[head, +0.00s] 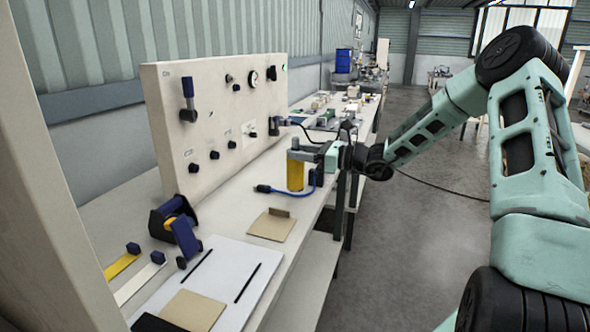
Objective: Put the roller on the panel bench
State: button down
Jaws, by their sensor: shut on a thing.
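My gripper (302,152) is above the right edge of the panel bench (222,222), with its jaws shut on an upright yellow cylinder that I take to be the roller (295,176). The panel bench is a long pale table along the wall, with a large upright panel (225,125) carrying knobs, a gauge and a blue-handled lever.
A blue cable end (264,188) lies beside the roller. Nearer are a tan card with a raised block (270,226), a dark blue tape dispenser (175,220), a white board (222,268) and yellow and white strips. Clear bench top lies left of the card. Open floor (400,260) is on the right.

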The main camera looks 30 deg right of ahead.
send_over(302, 189)
jog(key=shift+w+d+f, duration=0.1)
jog(key=shift+w+f, duration=0.15)
jog(key=shift+f, duration=0.9)
jog(key=shift+w+d+f, duration=0.1)
jog(key=shift+w+f, duration=0.1)
jog(key=shift+f, duration=0.95)
jog(key=shift+f, duration=0.1)
jog(key=c, duration=0.8)
grip_release()
jog(key=shift+o, duration=0.2)
jog(key=b+v, duration=0.1)
jog(key=v, duration=1.1)
